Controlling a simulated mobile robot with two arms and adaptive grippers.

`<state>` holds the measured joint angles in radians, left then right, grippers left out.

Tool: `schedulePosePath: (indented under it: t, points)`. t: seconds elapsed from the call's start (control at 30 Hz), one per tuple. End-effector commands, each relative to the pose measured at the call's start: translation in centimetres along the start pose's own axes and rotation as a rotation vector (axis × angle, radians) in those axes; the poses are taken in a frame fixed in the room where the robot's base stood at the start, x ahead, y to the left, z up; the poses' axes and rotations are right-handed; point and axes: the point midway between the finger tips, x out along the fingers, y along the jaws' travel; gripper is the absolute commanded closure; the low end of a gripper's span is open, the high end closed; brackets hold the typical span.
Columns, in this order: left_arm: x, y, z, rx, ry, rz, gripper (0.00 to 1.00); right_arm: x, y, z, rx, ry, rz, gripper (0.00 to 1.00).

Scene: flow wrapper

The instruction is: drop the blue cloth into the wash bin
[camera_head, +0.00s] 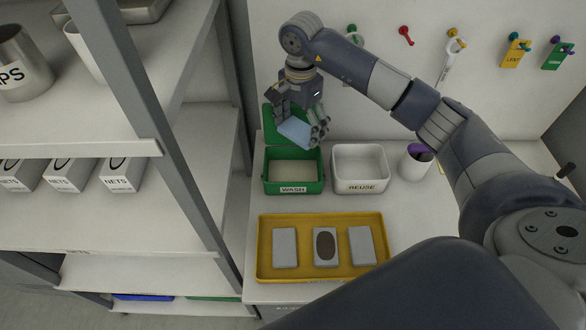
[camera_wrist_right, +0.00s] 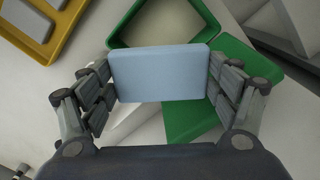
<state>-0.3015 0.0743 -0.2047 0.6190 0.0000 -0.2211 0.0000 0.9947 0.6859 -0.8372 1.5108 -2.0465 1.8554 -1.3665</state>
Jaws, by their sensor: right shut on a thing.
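The blue cloth (camera_head: 296,132) is a light blue folded block held in my right gripper (camera_head: 303,133). In the right wrist view the cloth (camera_wrist_right: 160,73) sits between both fingers of my right gripper (camera_wrist_right: 160,88), which is shut on it. The green wash bin (camera_head: 293,187), labelled WASH, stands on the table with its green lid (camera_head: 277,117) raised behind it. The gripper and cloth are above the back part of the bin, in front of the lid. The wash bin (camera_wrist_right: 128,25) also shows beyond the cloth in the right wrist view. My left gripper is not in view.
A white REUSE bin (camera_head: 360,187) stands right of the wash bin, with a cup (camera_head: 416,163) beyond it. A yellow tray (camera_head: 320,275) with grey blocks lies in front. A shelf rack (camera_head: 180,140) stands close on the left. Tools hang on the wall behind.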

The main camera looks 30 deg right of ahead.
Motion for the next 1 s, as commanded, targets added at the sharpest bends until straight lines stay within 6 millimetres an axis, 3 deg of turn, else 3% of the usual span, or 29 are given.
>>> schedulePosePath:
  t: [0.17,0.4,0.73,0.77,0.8,1.0]
  points:
    - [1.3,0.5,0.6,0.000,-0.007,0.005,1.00,2.3,0.0,0.1,0.000,-0.003,0.000,0.48]
    - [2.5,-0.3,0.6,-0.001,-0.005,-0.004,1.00,4.8,0.0,0.1,-0.001,-0.001,0.000,0.48]
    - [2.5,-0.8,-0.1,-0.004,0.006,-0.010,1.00,5.0,0.0,0.0,0.000,-0.001,-0.001,0.48]
    - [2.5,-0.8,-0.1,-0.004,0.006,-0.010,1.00,5.0,0.0,0.0,-0.001,-0.001,-0.001,0.11]
    - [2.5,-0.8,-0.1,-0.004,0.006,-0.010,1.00,5.0,0.0,0.0,-0.001,-0.001,-0.001,0.02]
    - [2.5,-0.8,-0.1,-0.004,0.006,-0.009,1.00,5.0,0.0,0.0,0.000,-0.001,-0.001,0.00]
